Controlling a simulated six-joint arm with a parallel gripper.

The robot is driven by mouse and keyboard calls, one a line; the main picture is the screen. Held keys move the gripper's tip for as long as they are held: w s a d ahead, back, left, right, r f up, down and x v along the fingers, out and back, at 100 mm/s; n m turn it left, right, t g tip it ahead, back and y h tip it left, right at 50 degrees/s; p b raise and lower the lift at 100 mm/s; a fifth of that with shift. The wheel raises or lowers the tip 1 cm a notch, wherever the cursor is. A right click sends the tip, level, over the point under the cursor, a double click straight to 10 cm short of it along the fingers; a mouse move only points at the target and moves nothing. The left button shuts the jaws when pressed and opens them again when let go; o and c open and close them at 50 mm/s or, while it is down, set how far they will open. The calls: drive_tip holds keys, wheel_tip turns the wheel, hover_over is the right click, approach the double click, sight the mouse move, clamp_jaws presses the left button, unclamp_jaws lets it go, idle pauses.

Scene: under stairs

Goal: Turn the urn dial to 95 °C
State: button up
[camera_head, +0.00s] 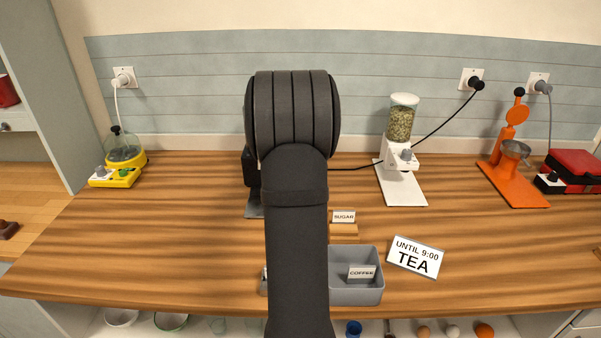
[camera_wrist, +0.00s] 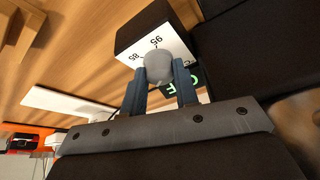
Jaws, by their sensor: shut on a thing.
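In the wrist view, the urn dial is a round grey knob (camera_wrist: 157,66) on a white plate (camera_wrist: 171,42) with dark printed numbers. A mark that looks like 95 and another like 85 show upside down beside the knob. My gripper (camera_wrist: 160,80) is shut on the knob, one finger on each side. The knob's pointer is not clear. Part of a dark display with green characters (camera_wrist: 195,84) shows beside the right finger. In the head view, my arm hides the gripper, dial and most of the urn; a dark part of the urn (camera_head: 251,170) shows at its left edge.
A white grain dispenser (camera_head: 402,155) stands right of my arm, its black cord running to the wall. An orange device (camera_head: 505,150) is farther right, a yellow one (camera_head: 115,178) far left. A grey bin (camera_head: 356,293) and TEA sign (camera_head: 416,258) sit near the front.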

drive_tip(key=shift+a+m+h, duration=0.1)
drive_tip(key=shift+m+h, duration=0.4)
drive_tip(key=shift+m, duration=0.8)
drive_tip(key=shift+m+g, duration=0.3)
drive_tip(key=o, duration=1)
drive_tip(key=shift+c, duration=0.2)
drive_tip(key=v, duration=1.7)
drive_tip(key=shift+r, duration=0.25)
